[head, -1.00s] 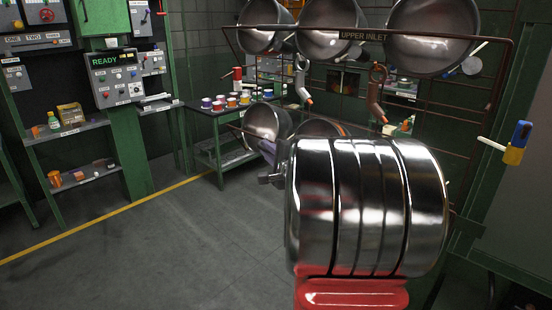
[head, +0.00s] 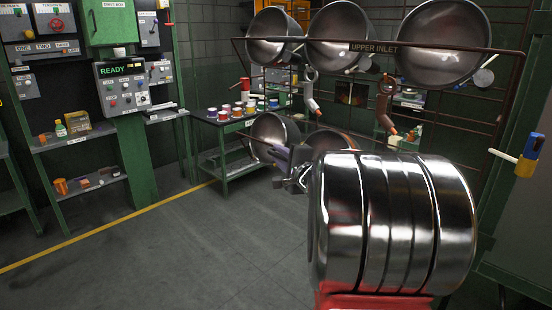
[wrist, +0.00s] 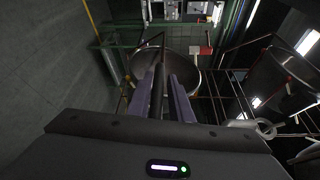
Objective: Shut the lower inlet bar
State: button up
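The lower inlet bar (head: 246,134) appears as a thin dark bar across the two lower pots, and my arm hides much of it. Its label is not visible. My gripper (head: 287,158) is in front of the lower pots, small and partly covered by my arm. In the wrist view the two purple fingers of my gripper (wrist: 164,82) stand apart. A dark rod (wrist: 158,85) shows between them, in front of a round metal pot (wrist: 180,66). I cannot tell whether the fingers touch the rod.
The upper inlet bar (head: 440,49) crosses in front of three hanging pots. Two hooked handles (head: 383,100) hang below it. A yellow and blue handle (head: 528,155) sticks out at right. A green table with paint cups (head: 240,108) stands behind. The floor at left is clear.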

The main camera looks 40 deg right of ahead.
jog(key=shift+o, duration=1.3)
jog(key=shift+s+a, duration=0.1)
jog(key=shift+s, duration=0.05)
jog(key=f+v, duration=0.1)
jog(key=v, duration=1.2)
jog(key=shift+s+r, duration=0.25)
jog(key=shift+r, duration=0.15)
jog(key=shift+w+a, duration=0.1)
